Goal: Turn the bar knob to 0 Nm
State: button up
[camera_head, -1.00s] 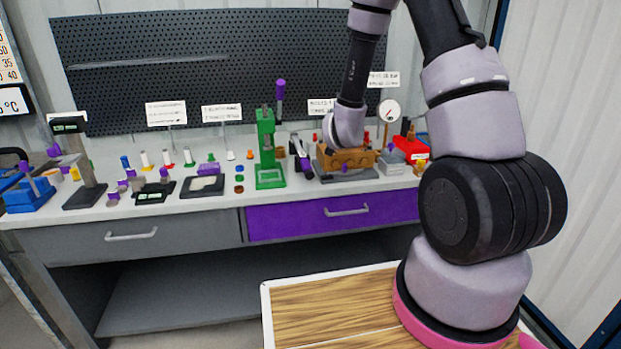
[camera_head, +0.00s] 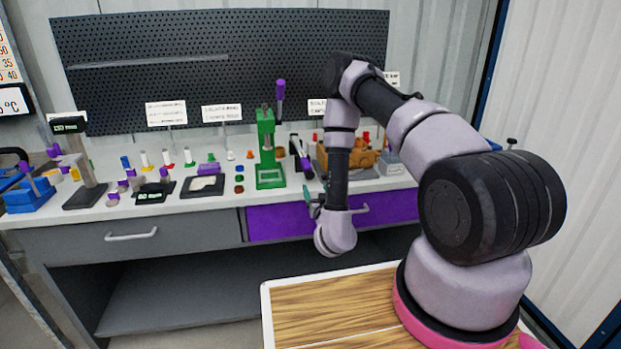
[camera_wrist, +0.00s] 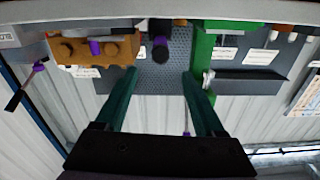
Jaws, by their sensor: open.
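A black and purple tool (camera_head: 302,155) stands on the bench between the green press and the brown pump block. Its dark round end (camera_wrist: 160,50) shows in the wrist view, ahead of my fingers and between them in the picture. I cannot tell for sure that this tool carries the bar knob, and no Nm reading is legible. My gripper (camera_head: 313,194) is at the bench's front edge, before the purple drawer. In the wrist view my gripper (camera_wrist: 159,74) has its two teal fingers spread, with nothing between them.
The green press (camera_head: 268,160) stands left of the tool, and the brown pump block (camera_head: 362,158) is right of it. A purple drawer (camera_head: 275,222) lies below the bench top. Small parts crowd the bench's left side. A dark pegboard (camera_head: 200,60) is behind.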

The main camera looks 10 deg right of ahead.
aim_at(310, 176)
jog(key=w, duration=0.9)
jog(key=shift+w, duration=0.25)
grip_shut()
